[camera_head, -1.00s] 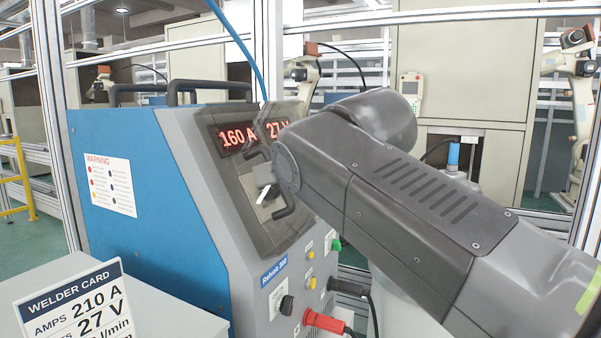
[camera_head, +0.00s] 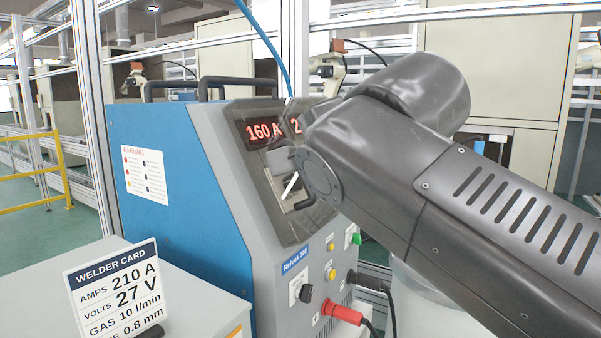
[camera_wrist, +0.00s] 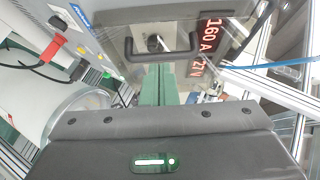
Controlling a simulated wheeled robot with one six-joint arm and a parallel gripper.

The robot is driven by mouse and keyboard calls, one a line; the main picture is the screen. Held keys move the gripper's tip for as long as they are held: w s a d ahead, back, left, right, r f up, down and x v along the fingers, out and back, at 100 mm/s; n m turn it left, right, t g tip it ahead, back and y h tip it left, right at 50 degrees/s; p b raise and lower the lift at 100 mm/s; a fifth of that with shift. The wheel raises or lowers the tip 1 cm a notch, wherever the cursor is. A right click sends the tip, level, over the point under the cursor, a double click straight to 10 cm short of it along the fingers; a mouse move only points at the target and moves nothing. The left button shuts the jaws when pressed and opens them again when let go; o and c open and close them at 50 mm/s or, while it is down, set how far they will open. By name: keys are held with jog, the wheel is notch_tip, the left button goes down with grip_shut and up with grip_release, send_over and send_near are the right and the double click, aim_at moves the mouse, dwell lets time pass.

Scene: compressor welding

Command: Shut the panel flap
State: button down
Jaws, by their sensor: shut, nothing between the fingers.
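The panel flap (camera_head: 273,193) is a smoky see-through cover with a dark bar handle (camera_head: 294,174) on the sloped front of the blue and grey welder (camera_head: 237,190). It lies over or close to the panel face; I cannot tell whether a gap is left. The red display (camera_head: 264,131) reads 160 A. In the wrist view, the handle (camera_wrist: 163,55) crosses the top middle. My gripper (camera_wrist: 153,72) shows there as green fingers, shut and empty, just below the handle in the picture; contact is unclear. My arm hides the gripper in the head view.
A welder card (camera_head: 115,290) reading 210 A and 27 V stands on a grey surface (camera_head: 200,285) at the lower left. A red plug (camera_head: 343,314) and cables stick out of the welder's lower front. Metal fence posts (camera_head: 94,110) stand behind.

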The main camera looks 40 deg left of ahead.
jog(key=shift+s+d+b, duration=0.25)
jog(key=shift+s, duration=0.75)
jog(key=shift+s+d+b, duration=0.2)
jog(key=shift+s+d, duration=0.05)
jog(key=shift+s, duration=0.75)
jog(key=shift+w, duration=0.15)
jog(key=w+a+p, duration=0.2)
jog(key=w+a, duration=0.1)
jog(key=w, duration=0.6)
jog(key=shift+w+a+f, duration=0.15)
jog(key=shift+w+f, duration=0.1)
jog(key=shift+f, duration=0.05)
